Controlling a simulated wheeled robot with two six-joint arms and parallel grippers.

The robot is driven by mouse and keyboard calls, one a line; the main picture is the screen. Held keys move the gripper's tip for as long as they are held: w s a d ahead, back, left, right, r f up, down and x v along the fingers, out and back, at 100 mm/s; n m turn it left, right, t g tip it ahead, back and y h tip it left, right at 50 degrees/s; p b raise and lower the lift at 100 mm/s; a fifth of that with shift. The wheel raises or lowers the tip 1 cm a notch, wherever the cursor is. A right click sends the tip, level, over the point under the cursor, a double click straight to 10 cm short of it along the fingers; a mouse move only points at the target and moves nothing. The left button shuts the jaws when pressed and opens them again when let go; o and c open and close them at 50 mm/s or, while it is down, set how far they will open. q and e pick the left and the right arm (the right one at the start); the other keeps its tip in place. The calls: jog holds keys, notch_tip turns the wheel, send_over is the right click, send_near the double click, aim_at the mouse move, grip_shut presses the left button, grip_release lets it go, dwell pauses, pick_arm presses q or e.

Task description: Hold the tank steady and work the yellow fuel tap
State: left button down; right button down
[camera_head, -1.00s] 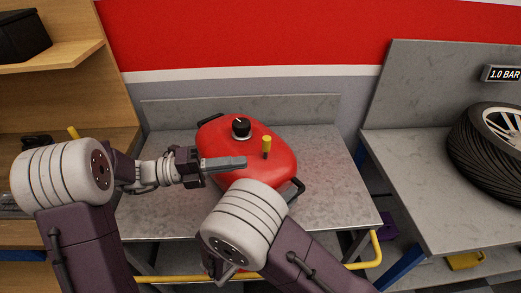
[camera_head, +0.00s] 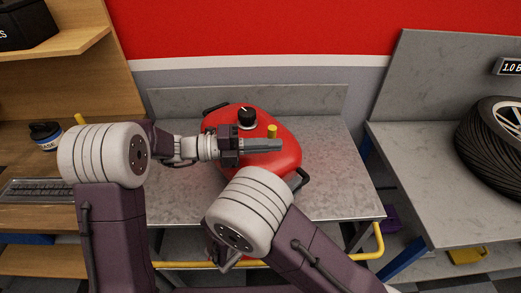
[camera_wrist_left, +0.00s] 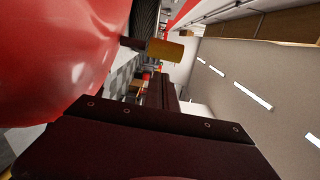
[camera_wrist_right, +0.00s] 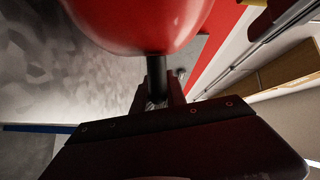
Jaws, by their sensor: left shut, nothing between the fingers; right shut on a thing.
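The red tank (camera_head: 285,159) sits on the grey metal bench, with a black cap (camera_head: 247,117) and a yellow fuel tap (camera_head: 272,131) on top. My left gripper (camera_head: 281,145) is shut and empty over the tank, just on the near side of the tap. In the left wrist view, the tap (camera_wrist_left: 165,50) stands apart from the fingers, not between them. My right gripper (camera_wrist_right: 160,88) is shut on a black handle (camera_wrist_right: 157,68) of the tank, seen in the right wrist view. In the head view, my right arm hides that grip.
A second bench (camera_head: 440,180) with a tyre (camera_head: 490,145) stands at the right. A wooden shelf unit (camera_head: 62,62) stands at the left. A yellow rail (camera_head: 377,243) runs along the bench front. Bare bench top (camera_head: 335,165) shows right of the tank.

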pick_arm(q)
jog(key=shift+w+a, duration=0.25)
jog(key=shift+w, duration=0.2)
jog(key=shift+w+a, duration=0.2)
jog(key=shift+w, duration=0.25)
jog(key=shift+w+a+r+n+h, duration=0.15)
jog(key=shift+w+a+n+h, duration=0.25)
jog(key=shift+n, duration=0.3)
jog(key=shift+w+a, duration=0.45)
jog(key=shift+w, duration=0.5)
jog(key=s, duration=0.1)
jog(key=s+r, duration=0.1)
jog(key=s+d, duration=0.1)
jog(key=shift+s+d+r, duration=0.1)
jog(key=shift+s+r, duration=0.1)
jog(key=shift+r, duration=0.1)
jog(key=a, duration=0.3)
jog(key=a+f, duration=0.1)
jog(key=a, duration=0.2)
jog(key=s+a+f, duration=0.1)
jog(key=a, duration=0.2)
jog(key=shift+s+a+f, duration=0.1)
jog(key=shift+a, duration=0.25)
pick_arm(e)
jog(key=c, duration=1.3)
grip_release()
